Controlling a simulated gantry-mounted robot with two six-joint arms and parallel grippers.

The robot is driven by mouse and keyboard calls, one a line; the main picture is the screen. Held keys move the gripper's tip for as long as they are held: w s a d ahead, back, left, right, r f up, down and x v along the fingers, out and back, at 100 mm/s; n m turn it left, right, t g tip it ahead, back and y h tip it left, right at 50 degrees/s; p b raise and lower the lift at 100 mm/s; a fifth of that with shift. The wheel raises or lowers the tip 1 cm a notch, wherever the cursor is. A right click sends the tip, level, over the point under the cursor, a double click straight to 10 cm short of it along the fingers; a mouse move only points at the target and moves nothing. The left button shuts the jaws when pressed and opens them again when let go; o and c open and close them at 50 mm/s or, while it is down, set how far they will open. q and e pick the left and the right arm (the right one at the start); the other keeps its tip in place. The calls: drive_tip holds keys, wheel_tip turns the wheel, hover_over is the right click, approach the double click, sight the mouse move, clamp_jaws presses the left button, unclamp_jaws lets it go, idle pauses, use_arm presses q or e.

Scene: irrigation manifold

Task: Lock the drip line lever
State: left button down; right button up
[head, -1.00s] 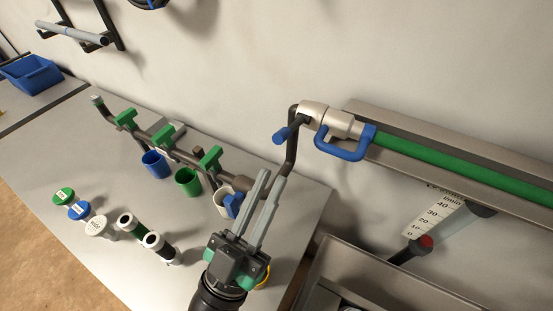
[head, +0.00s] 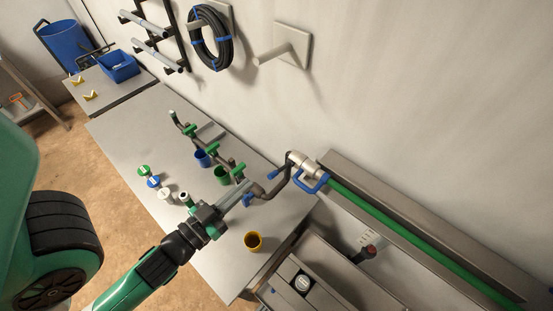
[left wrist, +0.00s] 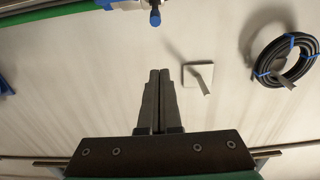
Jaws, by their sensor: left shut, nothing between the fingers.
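A metal coupling (head: 301,163) joins the dark manifold pipe (head: 258,192) to a green drip line (head: 400,232). A blue loop-shaped lever (head: 316,184) is on its right side, and a small blue handle (head: 273,174) sticks out on its left. The small handle also shows at the top of the left wrist view (left wrist: 155,18), beyond my fingertips. My left gripper (head: 249,187) is shut and empty. In the head view its tips overlap the manifold's near end; contact cannot be told. A blue valve handle (head: 248,200) shows beside the tips. My right gripper is not in view.
A coiled black hose (head: 210,38) hangs on the wall. A metal trough (head: 345,285) is at right.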

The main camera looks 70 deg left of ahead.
use_arm(q)
drive_tip(key=p, duration=0.6)
hover_over(270, 174)
drive_tip(key=shift+r, duration=0.2)
drive_tip(key=f+b, duration=0.2)
drive_tip(key=f, duration=0.1)
drive_tip(key=f+b, duration=0.1)
drive_tip(key=shift+s+d+f, duration=0.2)
drive_tip(key=shift+s+d, duration=0.1)
drive_tip(key=shift+s, duration=0.05)
